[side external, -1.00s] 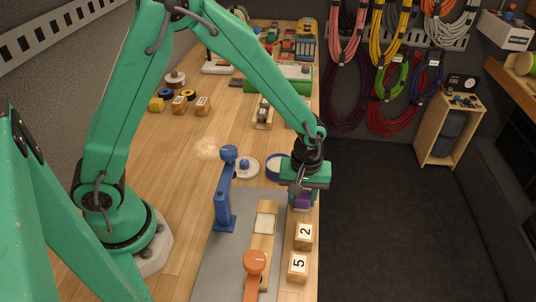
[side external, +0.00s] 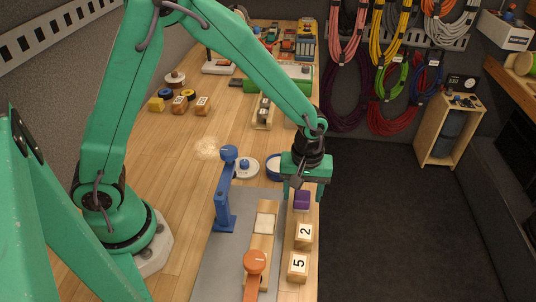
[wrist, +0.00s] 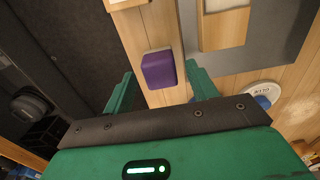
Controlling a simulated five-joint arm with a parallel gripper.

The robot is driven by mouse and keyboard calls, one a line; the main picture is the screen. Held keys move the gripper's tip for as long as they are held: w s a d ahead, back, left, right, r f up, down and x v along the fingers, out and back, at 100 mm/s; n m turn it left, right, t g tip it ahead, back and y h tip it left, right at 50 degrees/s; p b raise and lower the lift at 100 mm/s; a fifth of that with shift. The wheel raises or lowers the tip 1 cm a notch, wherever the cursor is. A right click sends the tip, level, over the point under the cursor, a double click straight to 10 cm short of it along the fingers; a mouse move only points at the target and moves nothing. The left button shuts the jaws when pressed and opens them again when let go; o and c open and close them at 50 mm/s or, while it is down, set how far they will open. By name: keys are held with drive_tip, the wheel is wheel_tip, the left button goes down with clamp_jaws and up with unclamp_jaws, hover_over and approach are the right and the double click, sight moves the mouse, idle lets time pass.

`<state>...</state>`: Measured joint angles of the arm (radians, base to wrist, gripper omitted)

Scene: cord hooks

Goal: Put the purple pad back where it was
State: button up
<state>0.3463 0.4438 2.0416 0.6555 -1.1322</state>
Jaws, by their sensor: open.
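The purple pad (side external: 302,200) is a small block near the right edge of the wooden table, just behind the cube marked 2. In the wrist view the pad (wrist: 159,70) rests on the wood, between and beyond my fingertips. My gripper (side external: 304,188) is open and empty just above the pad, with one finger to each side. Its two green fingers (wrist: 160,88) stand clear of the pad in the wrist view. A wooden holder with a pale square pad (side external: 265,223) lies on the grey mat to the left.
Wooden cubes marked 2 (side external: 305,233) and 5 (side external: 298,266) stand in front of the pad. A blue post (side external: 226,195) and an orange knob (side external: 254,262) stand at the left. A blue-rimmed dish (side external: 273,168) is behind. The table edge drops off at the right.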

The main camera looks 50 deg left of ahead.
sight(299, 194)
wheel_tip(299, 194, up, 10)
idle(0.5)
drive_tip(key=shift+r, duration=0.1)
idle(0.4)
drive_tip(key=s+a+r+m+t, duration=0.5)
drive_tip(key=s+a+r+m, duration=0.4)
drive_tip(key=s+a+r, duration=0.2)
drive_tip(key=s+a, duration=0.2)
drive_tip(key=s, duration=0.2)
drive_tip(key=shift+s+a+r+t, duration=0.25)
drive_tip(key=shift+a+t, duration=0.05)
drive_tip(key=shift+a, duration=0.05)
